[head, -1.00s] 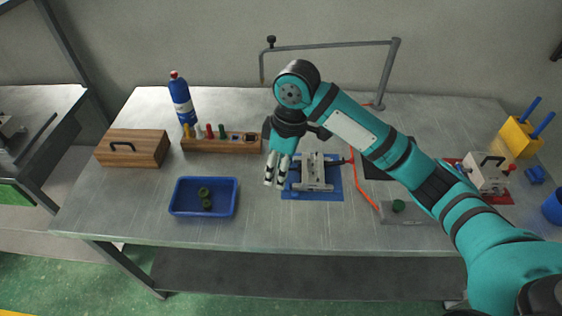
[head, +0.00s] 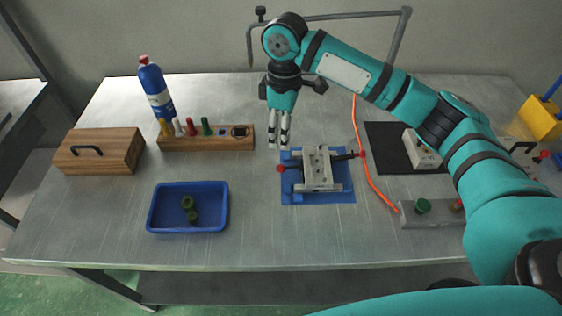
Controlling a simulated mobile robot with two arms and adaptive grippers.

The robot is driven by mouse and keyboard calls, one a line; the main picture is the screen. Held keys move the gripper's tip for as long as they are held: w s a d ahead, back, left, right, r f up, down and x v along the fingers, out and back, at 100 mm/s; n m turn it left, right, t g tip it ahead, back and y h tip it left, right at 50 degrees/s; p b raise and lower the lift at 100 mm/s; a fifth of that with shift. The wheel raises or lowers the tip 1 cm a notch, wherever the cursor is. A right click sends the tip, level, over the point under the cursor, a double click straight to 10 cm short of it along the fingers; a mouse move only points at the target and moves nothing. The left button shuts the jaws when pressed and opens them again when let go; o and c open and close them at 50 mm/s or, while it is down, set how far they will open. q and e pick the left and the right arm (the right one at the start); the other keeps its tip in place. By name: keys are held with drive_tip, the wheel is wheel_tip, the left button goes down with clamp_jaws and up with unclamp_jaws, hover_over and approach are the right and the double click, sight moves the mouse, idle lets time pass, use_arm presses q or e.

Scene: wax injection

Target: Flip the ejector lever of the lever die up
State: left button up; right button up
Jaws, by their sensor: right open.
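The lever die (head: 318,172) is a grey metal block lying on a blue mat (head: 318,198). A lever with a red knob (head: 281,168) sticks out low on its left side. I cannot tell for certain which is the ejector lever. My right gripper (head: 278,144) is open and empty, pointing down just behind the mat's back left corner. It is apart from the die and both knobs. My left gripper is not in view.
A blue tray (head: 157,221) with green rings lies front left. A wooden rack (head: 215,146), a wooden box (head: 100,151) and a blue bottle (head: 155,88) stand behind it. An orange cable (head: 361,146) runs right of the die. A metal block (head: 422,151) stands on a black mat (head: 384,148).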

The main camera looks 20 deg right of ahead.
sight(281, 166)
drive_tip(key=f, duration=1)
drive_tip(key=shift+s+a+p, duration=0.2)
drive_tip(key=shift+s+p, duration=0.05)
drive_tip(key=shift+p, duration=0.1)
drive_tip(key=shift+f, duration=0.55)
drive_tip(key=c, duration=0.8)
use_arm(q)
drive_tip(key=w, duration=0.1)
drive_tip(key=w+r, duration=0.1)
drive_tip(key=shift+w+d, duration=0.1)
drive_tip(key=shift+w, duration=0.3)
use_arm(e)
clamp_jaws()
